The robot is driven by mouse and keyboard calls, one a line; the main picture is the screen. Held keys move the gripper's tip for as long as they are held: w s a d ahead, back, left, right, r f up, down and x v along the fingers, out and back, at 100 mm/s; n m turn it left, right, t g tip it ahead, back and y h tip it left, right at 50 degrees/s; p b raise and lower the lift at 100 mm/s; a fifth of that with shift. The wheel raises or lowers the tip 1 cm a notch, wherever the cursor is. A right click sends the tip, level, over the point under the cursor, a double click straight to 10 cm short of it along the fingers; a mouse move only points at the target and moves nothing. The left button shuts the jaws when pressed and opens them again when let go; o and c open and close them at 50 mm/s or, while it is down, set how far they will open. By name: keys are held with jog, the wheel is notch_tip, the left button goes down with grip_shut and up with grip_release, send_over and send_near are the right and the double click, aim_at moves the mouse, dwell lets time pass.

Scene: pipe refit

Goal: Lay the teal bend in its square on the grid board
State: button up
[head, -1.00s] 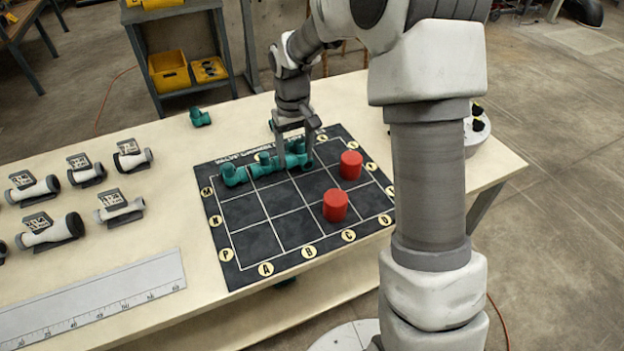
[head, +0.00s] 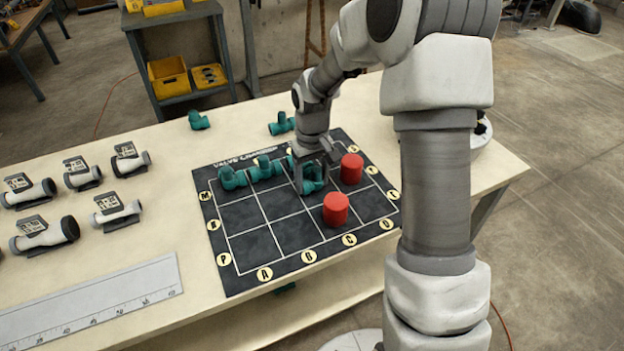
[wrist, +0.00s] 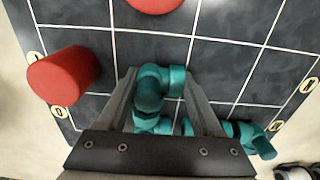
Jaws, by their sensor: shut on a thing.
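The teal bend (head: 315,184) is between the fingers of my gripper (head: 313,188), which is shut on it. In the wrist view the bend (wrist: 150,88) shows its curved body between the two fingers, with one end pointing right. It is over the black grid board (head: 245,245), left of the farther red cylinder and beyond the nearer one. My fingers partly hide it in the head view, and I cannot tell whether it touches the board. Other teal fittings (head: 232,178) lie along the board's far row, and they also show below and right of the bend in the wrist view (wrist: 245,137).
Two red cylinders stand on the board, one farther right (head: 352,168) and one nearer (head: 336,209). Two teal fittings (head: 199,121) (head: 281,124) lie on the table beyond the board. White pipe pieces (head: 120,214) and a ruler (head: 90,300) are at left. The board's near-left squares are empty.

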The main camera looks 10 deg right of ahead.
aim_at(312, 171)
jog(key=o, duration=1.4)
notch_tip(312, 171, up, 11)
jog(key=p, duration=0.2)
jog(key=shift+r+p, duration=0.15)
jog(key=shift+p, duration=0.2)
jog(key=s+r+t, duration=0.2)
jog(key=s+r, duration=0.8)
jog(key=r, duration=0.1)
jog(key=s+r+m+t, duration=0.2)
jog(key=s+t, duration=0.2)
jog(key=s, duration=1.1)
jog(key=r+p, duration=0.8)
jog(key=shift+w+r, duration=0.15)
jog(key=shift+w, duration=0.2)
